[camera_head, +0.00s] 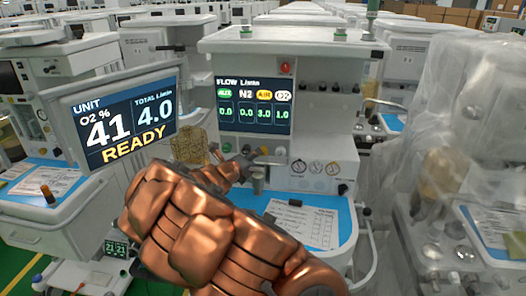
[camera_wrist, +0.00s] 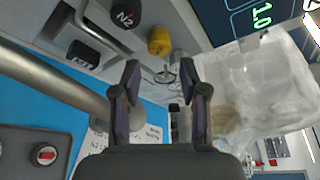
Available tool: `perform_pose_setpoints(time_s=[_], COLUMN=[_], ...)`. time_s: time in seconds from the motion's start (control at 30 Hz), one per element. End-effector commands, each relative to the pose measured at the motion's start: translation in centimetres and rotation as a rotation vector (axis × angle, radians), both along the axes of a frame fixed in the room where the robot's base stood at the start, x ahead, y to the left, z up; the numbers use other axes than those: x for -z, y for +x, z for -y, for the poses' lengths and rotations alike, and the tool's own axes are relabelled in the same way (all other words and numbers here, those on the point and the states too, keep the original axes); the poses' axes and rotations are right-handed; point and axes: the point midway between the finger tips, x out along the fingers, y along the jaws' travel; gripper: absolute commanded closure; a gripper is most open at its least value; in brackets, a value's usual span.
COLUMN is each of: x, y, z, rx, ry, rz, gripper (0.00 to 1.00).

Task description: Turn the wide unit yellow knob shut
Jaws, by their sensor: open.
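The yellow knob (camera_wrist: 159,40) is on the front panel of the wide unit (camera_head: 315,60), beyond my fingertips in the wrist view. My gripper (camera_wrist: 160,72) is open and empty, with its two dark fingers spread below the knob in the picture and apart from it. In the head view my copper-coloured arm reaches to the knob row, and my gripper (camera_head: 243,164) is near the panel under the flow display (camera_head: 254,106). The display reads AIR 3.0, O2 1.0, and 0.0 for AUX and N2.
A black N2 knob (camera_wrist: 125,14) and another black knob (camera_wrist: 83,55) sit left of the yellow one in the wrist view. A grey metal tube (camera_wrist: 50,78) crosses there. A plastic-draped cart (camera_head: 450,150) stands at right. A tilted screen (camera_head: 118,120) reads READY.

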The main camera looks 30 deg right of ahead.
Motion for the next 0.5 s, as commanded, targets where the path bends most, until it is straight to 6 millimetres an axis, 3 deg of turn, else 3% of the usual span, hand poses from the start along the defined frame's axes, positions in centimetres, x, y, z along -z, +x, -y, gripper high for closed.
perform_pose_setpoints(time_s=[0.17,0.5], x=[0.2,1.1], y=[0.6,2.5], z=[0.8,4.2], rx=[-0.006,-0.004], ry=[-0.005,-0.003], rz=[-0.010,-0.009], gripper=[0.57,0.57])
